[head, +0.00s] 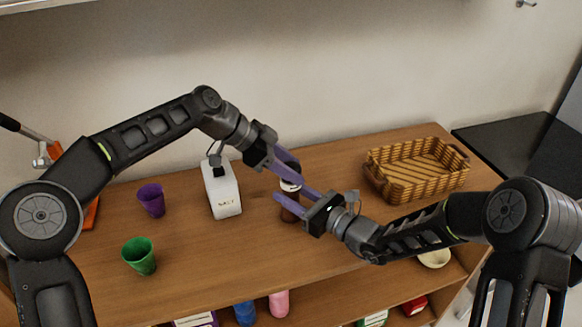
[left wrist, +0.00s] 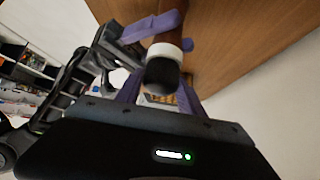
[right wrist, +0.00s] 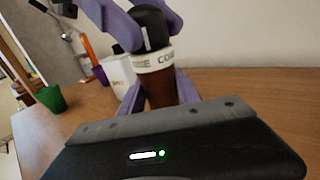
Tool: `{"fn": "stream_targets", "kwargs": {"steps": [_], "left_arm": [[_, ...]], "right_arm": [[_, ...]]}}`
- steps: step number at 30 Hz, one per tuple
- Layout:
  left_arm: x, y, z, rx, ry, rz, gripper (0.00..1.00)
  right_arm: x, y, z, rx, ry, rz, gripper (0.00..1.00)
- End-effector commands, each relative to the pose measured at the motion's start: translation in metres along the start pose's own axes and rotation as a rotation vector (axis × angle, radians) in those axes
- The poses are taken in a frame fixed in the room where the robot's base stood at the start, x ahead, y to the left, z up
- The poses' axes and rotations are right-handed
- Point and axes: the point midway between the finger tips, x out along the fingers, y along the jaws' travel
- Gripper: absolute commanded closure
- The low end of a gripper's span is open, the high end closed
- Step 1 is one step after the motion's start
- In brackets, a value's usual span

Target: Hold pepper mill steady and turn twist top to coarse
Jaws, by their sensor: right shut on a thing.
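The pepper mill (head: 290,211) stands upright near the middle of the wooden table, with a brown body, a white band and a black top. My right gripper (head: 288,193) is shut on the brown body from the right. In the right wrist view the white band (right wrist: 155,60) carries dark lettering, only partly readable, and the black top (right wrist: 150,27) is between my left fingers. My left gripper (head: 297,177) comes from the upper left, its fingers spread on both sides of the black top. In the left wrist view the black top (left wrist: 162,75) has gaps beside it.
A white bottle (head: 222,190) stands left of the mill. A purple cup (head: 151,200) and a green cup (head: 139,256) stand further left. A wicker basket (head: 418,170) is at the back right. A pale bowl (head: 435,258) is partly hidden behind my right arm.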

Motion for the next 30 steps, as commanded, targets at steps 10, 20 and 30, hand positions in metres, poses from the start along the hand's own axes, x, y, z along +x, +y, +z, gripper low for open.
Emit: {"fn": "stream_targets", "kwargs": {"steps": [10,20,30], "left_arm": [[-0.0004,-0.0001,-0.0001,0.0,0.0,0.0,0.84],[-0.0004,-0.0001,-0.0001,-0.002,0.0,-0.003,0.99],[-0.0004,0.0007,-0.001,-0.063,-0.002,-0.065,0.99]], "right_arm": [[0.0001,0.0,0.0006,0.0,-0.001,0.0,1.0],[0.0001,-0.0001,0.0006,0.0,-0.001,0.0,1.0],[0.0001,0.0,0.0005,-0.001,-0.001,0.0,1.0]]}}
